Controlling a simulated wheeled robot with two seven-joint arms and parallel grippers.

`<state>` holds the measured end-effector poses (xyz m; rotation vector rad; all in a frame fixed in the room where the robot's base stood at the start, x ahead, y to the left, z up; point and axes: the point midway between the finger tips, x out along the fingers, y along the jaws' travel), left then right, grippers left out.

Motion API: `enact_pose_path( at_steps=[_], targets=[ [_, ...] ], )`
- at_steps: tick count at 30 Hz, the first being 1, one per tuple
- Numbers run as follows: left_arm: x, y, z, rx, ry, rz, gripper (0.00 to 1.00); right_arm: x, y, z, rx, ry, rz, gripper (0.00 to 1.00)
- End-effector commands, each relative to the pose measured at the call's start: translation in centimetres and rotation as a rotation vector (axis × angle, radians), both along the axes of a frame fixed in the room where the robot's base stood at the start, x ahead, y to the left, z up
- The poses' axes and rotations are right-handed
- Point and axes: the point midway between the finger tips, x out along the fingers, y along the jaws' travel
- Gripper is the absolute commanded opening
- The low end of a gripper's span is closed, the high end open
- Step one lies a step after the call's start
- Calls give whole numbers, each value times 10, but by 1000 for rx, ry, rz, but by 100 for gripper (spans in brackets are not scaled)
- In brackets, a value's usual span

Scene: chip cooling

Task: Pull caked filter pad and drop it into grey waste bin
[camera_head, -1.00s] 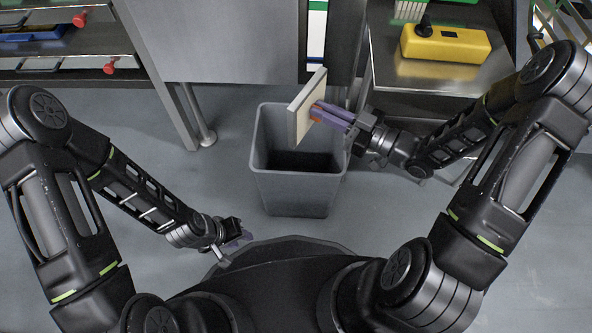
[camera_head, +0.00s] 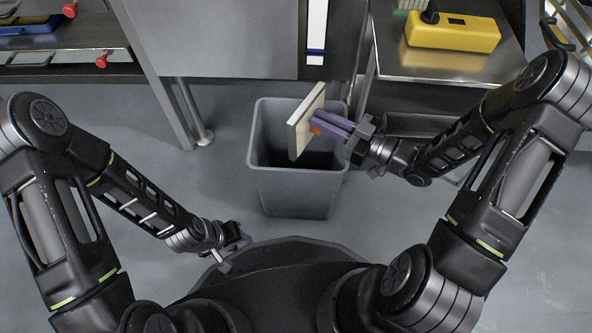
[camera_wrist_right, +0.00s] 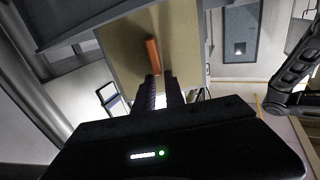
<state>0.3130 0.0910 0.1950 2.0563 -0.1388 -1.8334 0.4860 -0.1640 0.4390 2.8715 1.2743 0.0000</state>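The filter pad (camera_head: 307,122) is a flat beige-grey plate, held on edge and tilted over the mouth of the grey waste bin (camera_head: 293,190). My right gripper (camera_head: 324,127) has purple fingers shut on the pad's orange tab (camera_head: 315,128), to the right of the plate. In the right wrist view the pad (camera_wrist_right: 182,40) fills the area beyond my fingers, with the orange tab (camera_wrist_right: 153,55) at the fingertips. The bin's inside looks dark and its floor is partly hidden. My left gripper (camera_head: 243,242) hangs low at the left, away from the bin; its opening is too small to judge.
A metal bench (camera_head: 440,66) with a yellow box (camera_head: 453,34) stands at the back right. A grey cabinet (camera_head: 215,45) on legs is behind the bin. A shelf with red knobs (camera_head: 101,61) is at the far left. The floor around the bin is clear.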

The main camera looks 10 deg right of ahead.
Motion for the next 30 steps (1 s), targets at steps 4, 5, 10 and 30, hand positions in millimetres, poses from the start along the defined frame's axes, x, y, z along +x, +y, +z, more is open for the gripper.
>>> enact_pose_path(
  at_steps=[4,5,10,30],
  targets=[
    [0,0,0,0,0,0,32,0,0,0,0,0,0,27],
    [0,0,0,0,0,0,32,0,0,0,0,0,0,30],
    [0,0,0,0,0,0,32,0,0,0,0,0,0,36],
    [-3,-1,19,3,3,-3,32,-43,-48,2,0,1,-3,36]
  ],
)
